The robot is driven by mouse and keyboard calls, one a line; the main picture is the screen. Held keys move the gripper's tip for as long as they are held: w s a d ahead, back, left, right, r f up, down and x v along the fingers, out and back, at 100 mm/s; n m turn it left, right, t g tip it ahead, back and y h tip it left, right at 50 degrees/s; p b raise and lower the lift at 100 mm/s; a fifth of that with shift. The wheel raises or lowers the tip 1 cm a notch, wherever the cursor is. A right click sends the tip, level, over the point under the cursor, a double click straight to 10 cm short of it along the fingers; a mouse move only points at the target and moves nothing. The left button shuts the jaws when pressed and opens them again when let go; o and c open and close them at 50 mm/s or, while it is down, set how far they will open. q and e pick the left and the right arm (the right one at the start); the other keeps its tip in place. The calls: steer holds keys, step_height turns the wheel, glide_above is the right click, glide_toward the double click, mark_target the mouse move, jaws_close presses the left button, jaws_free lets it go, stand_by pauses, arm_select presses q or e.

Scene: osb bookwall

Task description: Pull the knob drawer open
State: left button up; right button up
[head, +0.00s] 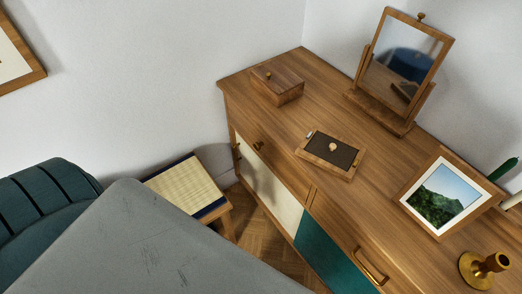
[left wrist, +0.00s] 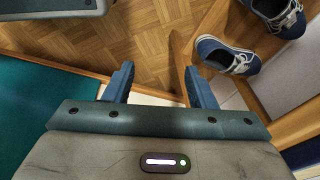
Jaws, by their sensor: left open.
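The knob drawer (head: 281,168) is the upper left drawer of a wooden dresser in the head view. A wooden edge and parquet floor show beyond the fingers. The knob cannot be made out in the left wrist view, and my left gripper does not show in the head view. My right gripper is in neither view.
On the dresser top stand a wooden box (head: 277,87), a dark-topped tray (head: 330,152), a mirror (head: 405,68), a framed picture (head: 441,196) and a brass candlestick (head: 484,268). A woven-top stool (head: 186,186) stands left of it. Blue sneakers (left wrist: 228,56) show in the left wrist view.

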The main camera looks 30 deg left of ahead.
arm_select(q)
steer(key=w+r+t+b, duration=0.2)
steer(key=w+r+b, duration=0.45)
steer(key=r, duration=0.65)
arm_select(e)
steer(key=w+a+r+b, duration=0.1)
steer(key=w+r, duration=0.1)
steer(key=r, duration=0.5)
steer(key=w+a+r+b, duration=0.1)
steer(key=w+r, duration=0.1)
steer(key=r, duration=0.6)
arm_select(q)
steer(key=m+t+h, duration=0.4)
steer(key=t+h, duration=0.4)
steer(key=t, duration=0.4)
glide_toward(256, 147)
steer(key=x, duration=0.6)
steer(key=shift+w, duration=0.4)
steer(key=shift+p+x, duration=0.3)
steer(key=shift+x, duration=0.45)
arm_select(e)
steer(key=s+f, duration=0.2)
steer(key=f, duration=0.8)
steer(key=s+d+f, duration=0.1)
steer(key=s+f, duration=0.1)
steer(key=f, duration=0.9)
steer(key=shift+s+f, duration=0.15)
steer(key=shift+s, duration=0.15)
arm_select(q)
steer(key=shift+c, duration=0.2)
